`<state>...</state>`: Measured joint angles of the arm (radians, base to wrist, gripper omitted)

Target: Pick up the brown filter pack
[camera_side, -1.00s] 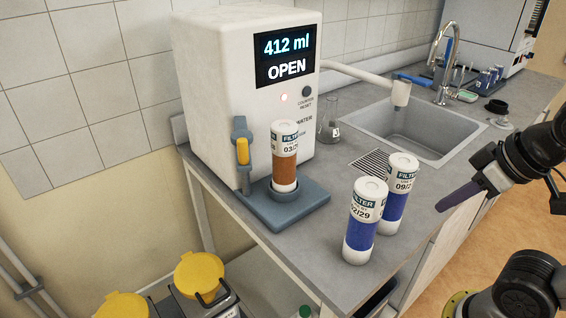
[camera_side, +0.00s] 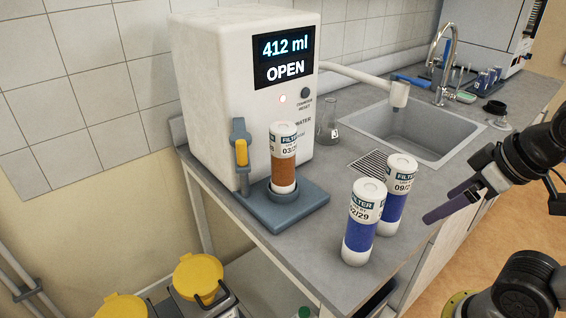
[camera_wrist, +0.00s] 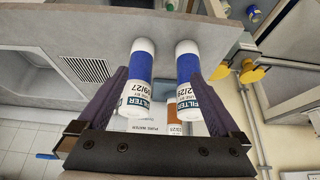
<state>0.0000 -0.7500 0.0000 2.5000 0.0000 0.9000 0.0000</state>
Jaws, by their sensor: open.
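The brown filter pack (camera_side: 284,160) stands upright in the round holder of the grey-blue base (camera_side: 312,196) in front of the white water unit (camera_side: 205,100). In the wrist view only a bit of its brown band (camera_wrist: 174,112) shows behind the right blue filter. My gripper (camera_side: 440,205) is open and empty at the right, well apart from the brown pack. In the wrist view, its purple fingers (camera_wrist: 160,98) frame two blue filter packs beyond them. I cannot tell from that view how near they are.
Two blue filter packs (camera_side: 362,222) (camera_side: 398,196) stand on the counter (camera_side: 310,235) between my gripper and the brown pack. A flask (camera_side: 328,124), a sink (camera_side: 415,128) and a faucet (camera_side: 445,60) are behind. A yellow lever (camera_side: 242,152) is left of the brown pack.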

